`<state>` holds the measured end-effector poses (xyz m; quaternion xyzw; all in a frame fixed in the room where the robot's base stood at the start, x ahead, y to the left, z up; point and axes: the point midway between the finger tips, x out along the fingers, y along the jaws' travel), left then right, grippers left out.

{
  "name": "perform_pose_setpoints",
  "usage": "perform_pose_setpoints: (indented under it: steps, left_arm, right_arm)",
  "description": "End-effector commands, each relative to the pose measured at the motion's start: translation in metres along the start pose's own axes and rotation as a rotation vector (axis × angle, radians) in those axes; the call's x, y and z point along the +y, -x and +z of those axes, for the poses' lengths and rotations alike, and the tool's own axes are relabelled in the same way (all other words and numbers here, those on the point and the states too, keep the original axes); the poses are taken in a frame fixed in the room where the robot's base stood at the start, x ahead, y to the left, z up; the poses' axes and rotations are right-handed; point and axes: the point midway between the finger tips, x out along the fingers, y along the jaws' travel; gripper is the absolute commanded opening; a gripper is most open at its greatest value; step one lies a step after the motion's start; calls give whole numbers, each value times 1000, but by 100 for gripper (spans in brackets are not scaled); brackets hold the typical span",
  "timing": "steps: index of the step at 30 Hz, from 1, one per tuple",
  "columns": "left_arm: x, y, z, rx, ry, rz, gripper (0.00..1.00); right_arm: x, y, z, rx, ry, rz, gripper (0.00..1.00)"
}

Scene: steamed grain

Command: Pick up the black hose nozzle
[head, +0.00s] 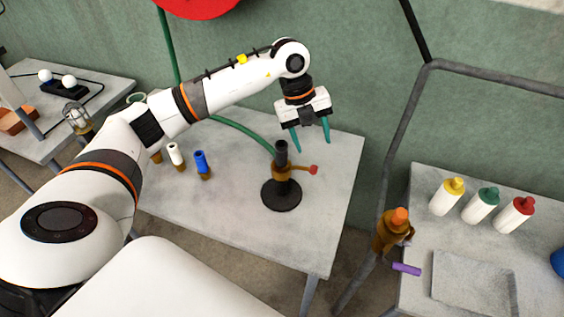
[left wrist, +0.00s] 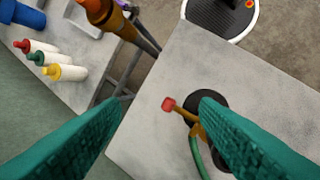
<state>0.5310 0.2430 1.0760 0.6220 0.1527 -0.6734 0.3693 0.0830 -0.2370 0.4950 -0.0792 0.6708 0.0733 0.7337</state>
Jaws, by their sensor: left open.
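The black hose nozzle (head: 281,152) stands upright on a brass valve fitting (head: 283,173) with a red knob (head: 313,170), above a round black base (head: 281,195) on the middle table. My left gripper (head: 311,150) is open and empty, its teal fingers pointing down. In the head view it appears just right of the nozzle, apart from it. In the left wrist view the red knob (left wrist: 168,104) and part of the black base (left wrist: 207,104) show between the fingers. The right finger covers part of the stand there, so the nozzle is not clearly visible. My right gripper is not in view.
A green hose (head: 240,128) runs to the fitting. White (head: 175,154) and blue (head: 201,162) nozzles stand left on the table (head: 240,235). A brown, orange-topped object (head: 394,231) is on the grey frame at right. Several bottles stand on the right table; the middle table's front is clear.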

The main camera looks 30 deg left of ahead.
Motion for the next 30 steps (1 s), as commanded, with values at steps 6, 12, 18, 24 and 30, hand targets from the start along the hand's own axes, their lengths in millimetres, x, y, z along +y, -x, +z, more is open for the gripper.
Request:
perform_pose_setpoints:
  steps: [6,12,18,24,30]
  left_arm:
    - [-48,47,-47,196,176,-226,56]
    - [-59,27,-53,206,192,-249,56]
    - [-66,-3,-58,206,190,-244,56]
    - [-69,-17,-61,205,188,-244,56]
    - [-75,-45,-65,203,189,-245,56]
  right_arm:
    - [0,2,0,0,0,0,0]
    - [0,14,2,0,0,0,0]
    - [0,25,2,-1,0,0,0]
    - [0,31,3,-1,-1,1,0]
    - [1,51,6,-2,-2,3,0]
